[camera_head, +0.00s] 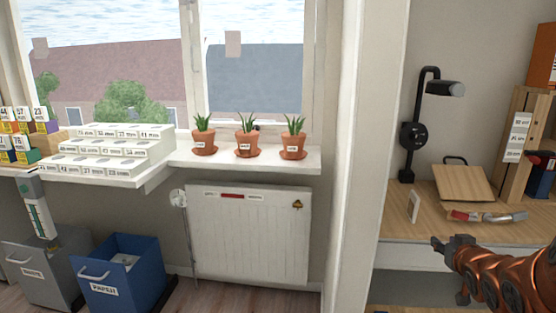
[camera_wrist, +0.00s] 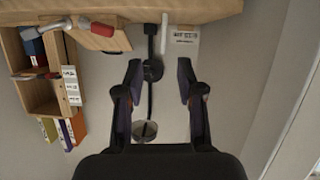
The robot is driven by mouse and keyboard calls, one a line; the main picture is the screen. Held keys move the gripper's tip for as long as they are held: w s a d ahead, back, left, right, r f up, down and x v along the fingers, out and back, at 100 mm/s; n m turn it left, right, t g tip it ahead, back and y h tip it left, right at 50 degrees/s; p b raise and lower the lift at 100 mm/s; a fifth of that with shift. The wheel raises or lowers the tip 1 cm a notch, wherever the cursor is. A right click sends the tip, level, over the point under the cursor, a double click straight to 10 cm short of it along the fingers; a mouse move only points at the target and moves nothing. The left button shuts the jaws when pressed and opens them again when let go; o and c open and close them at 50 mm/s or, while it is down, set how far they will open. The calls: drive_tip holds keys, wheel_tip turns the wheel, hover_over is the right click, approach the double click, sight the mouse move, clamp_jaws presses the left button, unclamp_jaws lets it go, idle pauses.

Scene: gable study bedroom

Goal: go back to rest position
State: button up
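My gripper (camera_head: 450,268) is at the lower right of the head view, in front of the wooden desk (camera_head: 400,224). In the wrist view my gripper (camera_wrist: 160,72) has its two fingers spread apart with nothing between them. The wrist picture is upside down. The black wall lamp (camera_wrist: 152,40) shows behind the gap between the fingers, apart from them.
On the desk are a tilted wooden board (camera_head: 462,183), a red-and-grey tool (camera_head: 487,216) and a small white card (camera_head: 414,206). A wooden shelf (camera_head: 524,140) stands right. Potted plants (camera_head: 246,148) line the windowsill above a radiator (camera_head: 250,240). A blue bin (camera_head: 120,272) stands left.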

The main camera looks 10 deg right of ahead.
drive_tip(key=s+a+r+n+g+y+p, duration=0.1)
drive_tip(key=s+a+r+g+p, duration=0.4)
drive_tip(key=a, duration=0.4)
drive_tip(key=s+a+r+g+y+p, duration=0.1)
drive_tip(key=s+a+r+g+p, duration=0.1)
drive_tip(key=s+a+p, duration=0.5)
drive_tip(key=s+a+r+n+g+y+p, duration=0.1)
drive_tip(key=s+a+r+g+p, duration=0.35)
drive_tip(key=a, duration=0.55)
drive_tip(key=s+a+r+g+y+p, duration=0.1)
drive_tip(key=s+a+r+p, duration=0.1)
drive_tip(key=s, duration=0.4)
drive_tip(key=s+a+r+n+g+y+p, duration=0.1)
drive_tip(key=s+a+r+g+p, duration=0.1)
drive_tip(key=s+a, duration=0.4)
drive_tip(key=shift+s+a+r+n+p, duration=0.4)
drive_tip(key=shift+a+p, duration=0.3)
drive_tip(key=shift+p, duration=0.25)
drive_tip(key=shift+d, duration=0.1)
